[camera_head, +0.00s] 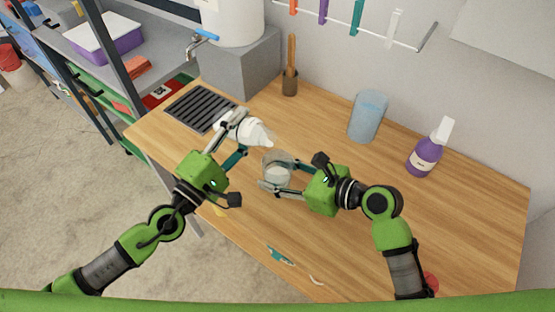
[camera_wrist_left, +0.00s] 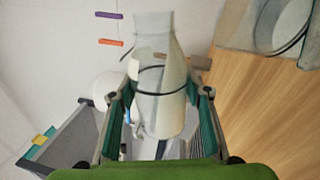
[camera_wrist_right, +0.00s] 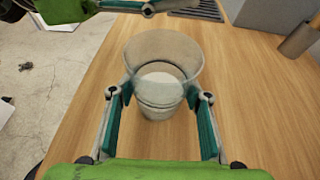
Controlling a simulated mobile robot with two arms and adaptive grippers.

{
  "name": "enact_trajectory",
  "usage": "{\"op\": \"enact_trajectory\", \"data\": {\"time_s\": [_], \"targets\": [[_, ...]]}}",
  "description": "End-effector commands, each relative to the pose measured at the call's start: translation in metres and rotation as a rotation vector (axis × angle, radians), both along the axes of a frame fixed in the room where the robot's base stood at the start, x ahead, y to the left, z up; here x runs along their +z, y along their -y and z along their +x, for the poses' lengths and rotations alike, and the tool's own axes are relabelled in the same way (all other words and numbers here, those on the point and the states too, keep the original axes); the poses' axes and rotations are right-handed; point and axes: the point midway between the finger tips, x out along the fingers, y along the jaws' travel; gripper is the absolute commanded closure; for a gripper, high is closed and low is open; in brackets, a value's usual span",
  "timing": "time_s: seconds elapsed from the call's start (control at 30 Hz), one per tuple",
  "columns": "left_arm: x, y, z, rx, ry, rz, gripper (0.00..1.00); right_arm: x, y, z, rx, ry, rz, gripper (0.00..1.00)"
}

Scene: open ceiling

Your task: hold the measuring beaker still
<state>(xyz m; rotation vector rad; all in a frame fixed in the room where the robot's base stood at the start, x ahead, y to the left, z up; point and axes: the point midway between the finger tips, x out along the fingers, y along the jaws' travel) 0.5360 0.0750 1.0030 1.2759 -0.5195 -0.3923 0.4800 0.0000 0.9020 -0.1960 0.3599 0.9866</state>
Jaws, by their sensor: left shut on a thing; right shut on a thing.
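The clear measuring beaker (camera_head: 278,174) is roughly upright over the wooden table, with whitish contents low inside. It also shows in the right wrist view (camera_wrist_right: 163,62). My right gripper (camera_head: 270,172) is shut on it, one finger on each side (camera_wrist_right: 160,93). I cannot tell whether its base touches the table. My left gripper (camera_head: 236,134) is shut on a white bottle (camera_head: 254,132), held tilted with its narrow end toward the beaker, above and left of it. The bottle also shows between the left fingers in the left wrist view (camera_wrist_left: 158,85). No stream between them is visible.
A blue tumbler (camera_head: 368,117) and a purple spray bottle (camera_head: 425,153) stand at the back right. A brown holder (camera_head: 290,84), a dark drain grate (camera_head: 199,108) and a grey block (camera_head: 237,66) with a white tank (camera_head: 232,22) lie behind. The table's right part (camera_head: 470,210) is clear.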

Motion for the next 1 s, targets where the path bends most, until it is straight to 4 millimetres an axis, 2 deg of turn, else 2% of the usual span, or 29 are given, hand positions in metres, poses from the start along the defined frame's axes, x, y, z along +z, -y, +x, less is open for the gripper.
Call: {"op": "enact_trajectory", "data": {"time_s": [1.0], "targets": [[0.0065, 0.0020, -0.0014, 0.000, 0.040, 0.051, 0.86, 0.0006, -0.0001, 0.0001, 0.000, 0.001, 0.001, 0.76]]}}
